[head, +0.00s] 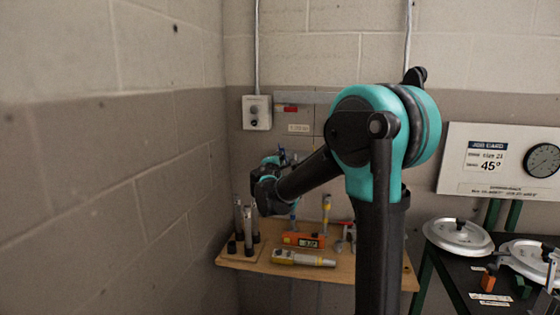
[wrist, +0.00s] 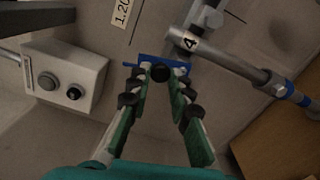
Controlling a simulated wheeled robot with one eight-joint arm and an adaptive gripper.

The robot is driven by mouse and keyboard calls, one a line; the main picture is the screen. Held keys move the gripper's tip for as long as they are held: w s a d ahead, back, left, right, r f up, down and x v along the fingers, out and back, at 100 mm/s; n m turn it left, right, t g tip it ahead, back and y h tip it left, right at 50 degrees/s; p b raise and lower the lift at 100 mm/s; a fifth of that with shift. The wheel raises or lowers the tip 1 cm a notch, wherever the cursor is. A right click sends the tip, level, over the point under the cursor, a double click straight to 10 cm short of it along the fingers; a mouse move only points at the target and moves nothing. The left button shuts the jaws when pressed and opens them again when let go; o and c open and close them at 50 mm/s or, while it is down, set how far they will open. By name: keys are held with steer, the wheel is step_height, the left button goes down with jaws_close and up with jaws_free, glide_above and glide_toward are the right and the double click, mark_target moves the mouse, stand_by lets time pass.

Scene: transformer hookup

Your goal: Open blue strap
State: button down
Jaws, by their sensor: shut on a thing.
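My gripper (wrist: 160,84) is closed in the wrist view, with its fingertips together on a flat blue strap (wrist: 147,57). The strap's ends stick out on both sides of the fingertips. Close beyond it is a grey metal rod (wrist: 235,62) with a "4" label and blue bands. Whether the strap is fastened around the rod cannot be told. In the head view my gripper (head: 268,178) is in front of the back wall, above the wooden shelf, and a small blue piece shows just above it. The fingertips are too small to make out there.
A grey box with two knobs (wrist: 62,80) is on the wall to the left; it also shows in the head view (head: 257,112). The wooden shelf (head: 345,274) below holds upright dark cylinders (head: 248,232), an orange level (head: 304,240) and a yellow-handled tool (head: 303,258).

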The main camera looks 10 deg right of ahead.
steer(key=c, duration=1.7)
jaws_free()
steer(key=v, duration=1.2)
steer(key=s+d+f+m+g, duration=0.4)
steer(key=s+d+f+m, duration=0.15)
steer(key=d+f, duration=0.3)
steer(key=s+d+f+m+g, duration=0.4)
steer(key=s+d+f, duration=0.25)
steer(key=f, duration=0.25)
steer(key=s+a+f+m+g+y, duration=0.1)
steer(key=s+f+m+y, duration=0.1)
steer(key=s+f, duration=0.2)
steer(key=s+a+f+m+g+y, duration=0.1)
steer(key=s+f+m+g, duration=0.1)
steer(key=s+f, duration=0.3)
steer(key=s+a+f+m+g+y, duration=0.1)
steer(key=s+f+m+g+y, duration=0.1)
steer(key=s+f, duration=0.3)
steer(key=shift+s+f+m+y, duration=0.15)
steer(key=shift+s+m, duration=0.15)
steer(key=shift+s, duration=0.65)
steer(key=shift+s+f+m+y, duration=0.15)
steer(key=shift+s+m, duration=0.1)
steer(key=shift+s, duration=0.75)
